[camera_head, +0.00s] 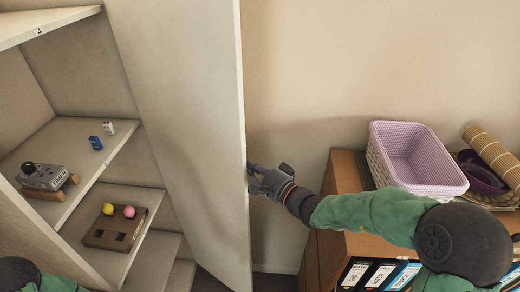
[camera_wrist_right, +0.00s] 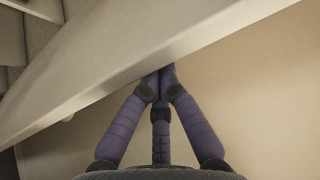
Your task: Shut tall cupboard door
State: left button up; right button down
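The tall cupboard door (camera_head: 190,110) stands open, a pale panel between the shelves and the wall. Its free edge also shows in the wrist view (camera_wrist_right: 150,50). The open cupboard (camera_head: 75,75) is at the left with its shelves exposed. My right gripper (camera_head: 253,170) is at the door's free edge, on the wall side. In the wrist view its purple fingers (camera_wrist_right: 161,76) come together at the tips, close against the door, with nothing seen between them. I cannot tell if they touch it. Only part of my left arm shows at bottom left; its gripper is out of view.
Shelves hold a grey device (camera_head: 43,176), a blue item (camera_head: 95,143), a white item (camera_head: 109,128) and a brown tray (camera_head: 98,236) with two balls. A wooden cabinet (camera_head: 346,175) under my right arm carries a lilac basket (camera_head: 440,187) and a rolled mat (camera_head: 492,155).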

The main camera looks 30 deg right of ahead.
jog(key=shift+s+a, duration=0.2)
jog(key=shift+a, duration=0.1)
jog(key=shift+s+a+b, duration=0.3)
jog(key=shift+s+a, duration=0.1)
jog(key=shift+a, duration=0.35)
jog(key=shift+s+a+b, duration=0.25)
jog(key=shift+s+a, duration=0.15)
jog(key=shift+a, duration=0.3)
jog(key=shift+s+a+b, duration=0.3)
jog(key=shift+s+a, duration=0.1)
jog(key=shift+a, duration=0.35)
jog(key=shift+s+d, duration=0.1)
send_near(238, 179)
jog(key=shift+s+a+r+b, duration=0.2)
jog(key=shift+s+r+b, duration=0.05)
jog(key=shift+s+r, duration=0.4)
jog(key=shift+s+a+r+b, duration=0.25)
jog(key=shift+s+r, duration=0.3)
jog(key=shift+r, duration=0.2)
